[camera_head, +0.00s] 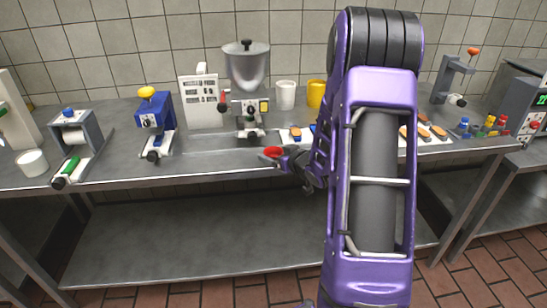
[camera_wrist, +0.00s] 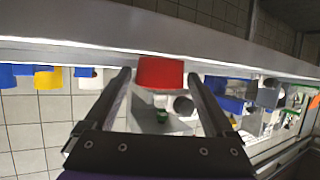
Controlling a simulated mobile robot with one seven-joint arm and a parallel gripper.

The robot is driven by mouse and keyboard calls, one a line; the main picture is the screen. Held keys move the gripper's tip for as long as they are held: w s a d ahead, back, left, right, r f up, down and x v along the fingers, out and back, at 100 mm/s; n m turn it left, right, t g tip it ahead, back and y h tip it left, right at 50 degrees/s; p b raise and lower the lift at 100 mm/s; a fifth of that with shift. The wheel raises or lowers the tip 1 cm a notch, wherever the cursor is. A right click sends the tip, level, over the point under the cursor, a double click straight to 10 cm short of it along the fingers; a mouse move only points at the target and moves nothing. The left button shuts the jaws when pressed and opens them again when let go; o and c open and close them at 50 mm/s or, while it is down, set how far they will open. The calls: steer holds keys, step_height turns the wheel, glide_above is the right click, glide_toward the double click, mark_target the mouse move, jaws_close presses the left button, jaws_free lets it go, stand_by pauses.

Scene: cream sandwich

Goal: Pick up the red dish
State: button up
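The red dish (camera_head: 272,151) is by the front edge of the steel counter, in front of the mixer-like machine. In the wrist view the red dish (camera_wrist: 160,73) lies between the tips of my two fingers, with a narrow gap on each side. My gripper (camera_wrist: 160,76) is open. In the head view my gripper (camera_head: 282,158) reaches the dish from the right, and its fingers are small and dark there. I cannot tell whether the dish rests on the counter or how far it lies between the fingers.
The machine with a metal bowl (camera_head: 247,70) stands behind the dish. A white cup (camera_head: 285,95) and a yellow cup (camera_head: 316,93) stand at its right. A blue device (camera_head: 154,118) is to the left. My arm hides part of the counter (camera_head: 215,160).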

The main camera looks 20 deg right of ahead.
steer(key=c, duration=1.1)
